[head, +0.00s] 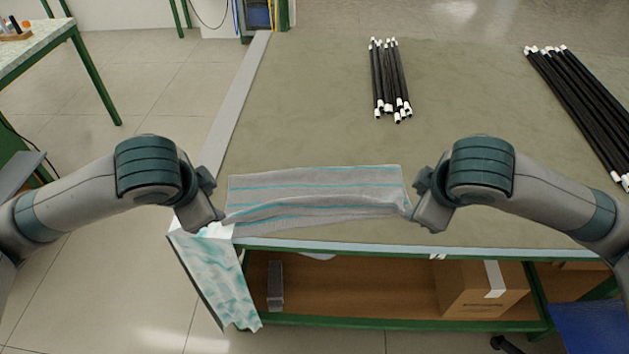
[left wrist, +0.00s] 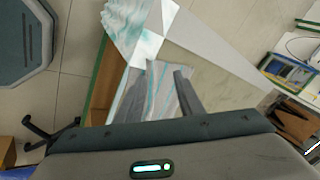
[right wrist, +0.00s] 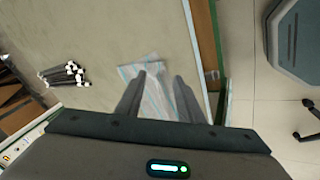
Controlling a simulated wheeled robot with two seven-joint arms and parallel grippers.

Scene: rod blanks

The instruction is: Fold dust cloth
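A thin grey cloth with teal stripes (head: 315,180) lies spread along the front edge of the table. A raised wrinkle runs across its near half, between my two grippers. My left gripper (head: 222,217) is at its near left corner, and my right gripper (head: 410,212) is at its near right corner. The cloth also shows between the fingers in the right wrist view (right wrist: 153,90), where the fingers stand apart. The fingertips' contact with the cloth is hidden in the head view.
A white and teal patterned sheet (head: 215,275) hangs over the table's front left corner. Bundles of black rods with white ends lie at the back (head: 389,80) and the right (head: 580,105). A cardboard box (head: 465,290) sits on the shelf below. The middle tabletop (head: 310,110) is clear.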

